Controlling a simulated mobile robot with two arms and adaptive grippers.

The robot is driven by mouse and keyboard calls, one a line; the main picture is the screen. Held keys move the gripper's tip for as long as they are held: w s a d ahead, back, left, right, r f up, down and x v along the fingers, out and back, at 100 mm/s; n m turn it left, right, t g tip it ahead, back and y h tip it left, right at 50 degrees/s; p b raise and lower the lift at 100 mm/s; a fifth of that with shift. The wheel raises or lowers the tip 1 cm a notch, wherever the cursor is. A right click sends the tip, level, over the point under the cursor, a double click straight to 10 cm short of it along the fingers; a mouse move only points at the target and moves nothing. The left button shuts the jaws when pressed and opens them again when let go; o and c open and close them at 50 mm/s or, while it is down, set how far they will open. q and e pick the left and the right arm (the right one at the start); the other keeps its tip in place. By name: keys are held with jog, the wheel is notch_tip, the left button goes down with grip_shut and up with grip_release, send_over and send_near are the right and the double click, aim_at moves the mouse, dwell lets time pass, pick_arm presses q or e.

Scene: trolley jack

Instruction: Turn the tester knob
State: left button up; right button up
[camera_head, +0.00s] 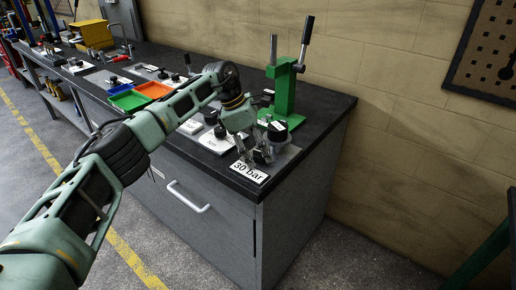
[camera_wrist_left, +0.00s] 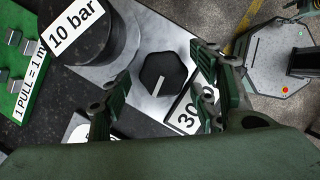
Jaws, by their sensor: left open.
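The tester knob (camera_wrist_left: 164,76) is black and many-sided, with a white pointer line, and sits on a bright metal plate (camera_wrist_left: 150,24) in the left wrist view. My left gripper (camera_head: 258,154) is over the tester at the bench's front corner and hides the knob in the head view. Its fingers are spread on either side of the knob, with gaps showing in the left wrist view. A dark round part (camera_head: 278,132) of the tester stands behind the gripper.
A green lever press (camera_head: 285,88) stands close behind the tester. A 10 bar label (camera_wrist_left: 78,26) is beside the knob. White cards with black parts (camera_head: 217,141) and green and orange trays (camera_head: 153,88) lie to the left. The bench edge is close by.

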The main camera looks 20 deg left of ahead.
pick_arm(q)
jog(key=v, duration=1.2)
jog(key=shift+d+f, duration=0.1)
jog(key=shift+c, duration=0.3)
